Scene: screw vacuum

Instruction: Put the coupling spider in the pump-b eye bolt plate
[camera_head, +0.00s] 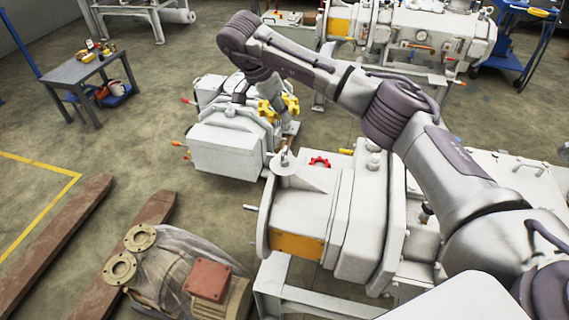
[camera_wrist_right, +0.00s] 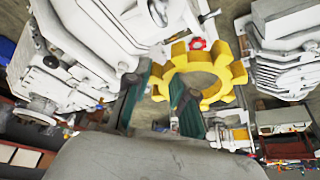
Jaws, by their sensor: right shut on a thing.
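A yellow coupling spider (camera_wrist_right: 205,72), a toothed ring, is large in the right wrist view. In the head view it shows as yellow lobes (camera_head: 267,112) at the end of my right arm. My right gripper (camera_head: 279,106) is shut on it; its dark green fingers (camera_wrist_right: 173,97) are at the ring's left and lower side. A white plate with an eye bolt (camera_head: 300,178) lies on the nearer pump, below the gripper in the head view. I cannot tell for certain that this is pump-b's plate. My left gripper is not in view.
A red toothed ring (camera_head: 319,162) sits on the nearer pump (camera_head: 345,215). A white machine (camera_head: 225,142) stands behind the gripper, and another pump (camera_head: 415,35) at the back. A flanged motor unit (camera_head: 175,275) lies at the front left. Floor at left is largely open.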

